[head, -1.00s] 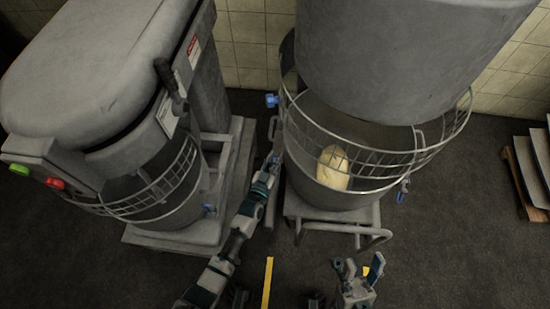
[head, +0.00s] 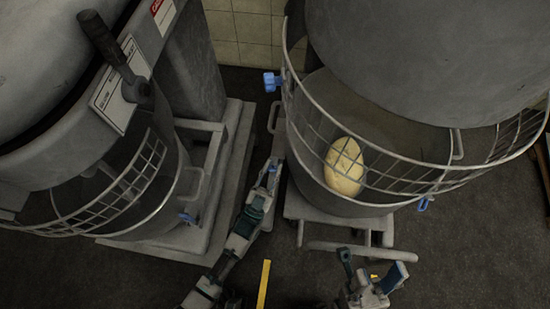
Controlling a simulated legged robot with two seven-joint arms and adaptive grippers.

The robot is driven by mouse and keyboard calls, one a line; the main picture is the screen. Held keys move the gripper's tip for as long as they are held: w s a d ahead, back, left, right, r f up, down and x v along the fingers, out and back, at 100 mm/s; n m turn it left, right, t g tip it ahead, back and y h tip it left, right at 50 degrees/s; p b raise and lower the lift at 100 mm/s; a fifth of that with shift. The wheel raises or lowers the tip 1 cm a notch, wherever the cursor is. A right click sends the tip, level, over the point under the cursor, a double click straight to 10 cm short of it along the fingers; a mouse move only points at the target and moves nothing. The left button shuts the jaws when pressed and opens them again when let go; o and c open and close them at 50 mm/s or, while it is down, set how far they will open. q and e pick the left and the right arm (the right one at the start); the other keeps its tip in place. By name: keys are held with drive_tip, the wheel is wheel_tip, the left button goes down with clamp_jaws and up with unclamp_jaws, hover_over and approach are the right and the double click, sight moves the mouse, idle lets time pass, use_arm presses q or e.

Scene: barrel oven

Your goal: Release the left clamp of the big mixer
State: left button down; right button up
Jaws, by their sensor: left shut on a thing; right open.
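The big mixer's grey bowl (head: 335,206) stands at right, with a wire guard and a pale dough lump (head: 344,167) inside. One blue clamp (head: 271,82) is on the bowl's left rim. Another blue clamp (head: 424,204) is on its front right. My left gripper (head: 273,168) is low beside the bowl's left wall, below the left clamp and apart from it. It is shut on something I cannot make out. My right gripper (head: 371,273) is open and empty in front of the bowl's trolley (head: 345,226).
A second mixer (head: 45,165) stands at left, with a lever handle (head: 105,45) and a blue clamp (head: 187,218) on its bowl. A narrow gap separates the machines. A grey loop handle (head: 273,117) sticks out left of the big bowl. Floor is open at the front.

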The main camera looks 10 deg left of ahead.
use_arm(q)
drive_tip(key=shift+s+f, duration=0.15)
drive_tip(key=shift+f, duration=0.3)
drive_tip(key=c, duration=1.2)
unclamp_jaws()
drive_tip(key=shift+c, duration=0.2)
drive_tip(key=shift+r, duration=0.1)
drive_tip(key=v, duration=0.7)
drive_tip(key=shift+f, duration=0.35)
drive_tip(key=shift+s, duration=0.15)
